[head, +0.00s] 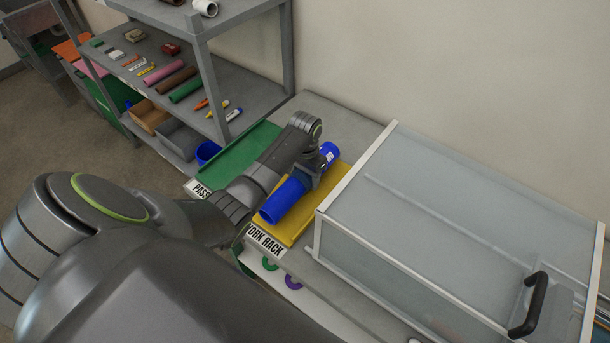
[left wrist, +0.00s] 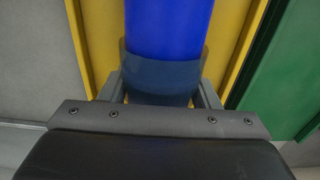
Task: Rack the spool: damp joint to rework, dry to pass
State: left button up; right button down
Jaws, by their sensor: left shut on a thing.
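A blue pipe spool (head: 284,200) lies lengthwise over the yellow rework rack (head: 327,197). My left gripper (head: 310,177) is shut around the spool's middle, where a darker collar shows in the left wrist view. In that view the blue spool (left wrist: 168,28) runs up from between the fingers, with yellow rack (left wrist: 100,40) on both sides. I cannot tell whether the spool rests on the rack or is just above it. The green pass rack (head: 238,152) is empty where it shows, partly behind my left arm. No moisture on the joint can be made out. My right gripper is not in view.
A frosted, white-framed enclosure (head: 440,200) with a black handle (head: 528,305) stands right of the yellow rack. A grey shelf unit (head: 200,80) with pipes, markers and bins stands at the back left. A blue cup (head: 207,152) sits near the green rack.

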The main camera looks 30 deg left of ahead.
pick_arm(q)
jog(key=shift+f, duration=0.3)
dwell(1.0)
jog(key=o, duration=1.3)
